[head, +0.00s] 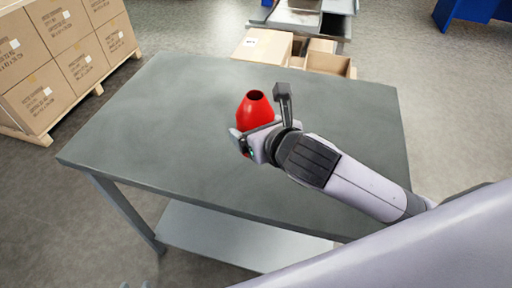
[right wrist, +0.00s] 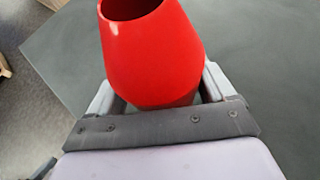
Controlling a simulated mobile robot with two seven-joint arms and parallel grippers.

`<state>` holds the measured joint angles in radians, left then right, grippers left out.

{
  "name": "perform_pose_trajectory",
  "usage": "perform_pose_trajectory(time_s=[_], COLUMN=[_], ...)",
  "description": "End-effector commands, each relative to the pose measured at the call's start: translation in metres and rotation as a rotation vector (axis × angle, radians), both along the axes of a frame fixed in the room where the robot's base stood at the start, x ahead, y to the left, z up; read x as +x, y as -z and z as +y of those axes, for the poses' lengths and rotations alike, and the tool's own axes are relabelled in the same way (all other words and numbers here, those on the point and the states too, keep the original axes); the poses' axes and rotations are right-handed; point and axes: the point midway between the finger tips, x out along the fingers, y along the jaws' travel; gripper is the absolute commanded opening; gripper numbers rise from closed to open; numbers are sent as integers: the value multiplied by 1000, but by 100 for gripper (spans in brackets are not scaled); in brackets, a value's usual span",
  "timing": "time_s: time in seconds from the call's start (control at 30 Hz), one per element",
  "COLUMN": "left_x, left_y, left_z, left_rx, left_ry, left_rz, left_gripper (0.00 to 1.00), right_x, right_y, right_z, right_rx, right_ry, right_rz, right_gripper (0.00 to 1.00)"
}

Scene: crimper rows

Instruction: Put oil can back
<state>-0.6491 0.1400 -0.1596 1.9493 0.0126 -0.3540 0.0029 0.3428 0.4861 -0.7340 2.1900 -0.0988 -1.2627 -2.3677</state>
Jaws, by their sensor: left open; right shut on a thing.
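A red tapered vessel (head: 256,107) with a round dark open mouth is over the middle of the grey table (head: 170,110). No spout or handle shows on it, so I cannot tell for sure that it is the oil can. My right gripper (head: 257,140) is shut on its lower body. In the right wrist view the red vessel (right wrist: 150,50) stands between both fingers, mouth outward. Its base is mostly hidden, and I cannot tell whether it touches the table.
The rest of the tabletop is clear. The table has a lower shelf (head: 215,235). Stacked cardboard boxes (head: 60,50) on a pallet stand at the left. An open carton (head: 325,62) and a closed carton (head: 262,45) are beyond the far edge. Blue furniture (head: 465,10) is at the top right.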

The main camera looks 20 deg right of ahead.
Motion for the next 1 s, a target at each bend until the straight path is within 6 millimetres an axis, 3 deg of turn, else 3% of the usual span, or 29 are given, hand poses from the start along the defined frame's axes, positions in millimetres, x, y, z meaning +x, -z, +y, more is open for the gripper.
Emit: perform_pose_trajectory(time_s=[0.4,0.83,0.87,0.9,1.0], left_x=[-1,1,1,1,1], left_y=[13,8,8,9,9], left_z=[0,-2,-2,-2,-2], left_rx=[-3,-6,-6,-6,-6], left_ry=[-2,0,0,0,1], left_rz=[5,0,1,0,0], left_gripper=[43,43,43,43,43], right_x=[0,0,0,0,0], right_y=[46,51,52,51,51], right_z=[0,0,0,0,0], right_rx=[1,-1,0,0,0], right_ry=[0,0,1,1,0], right_rz=[-1,-1,0,0,0], right_gripper=[44,44,89,100,100])
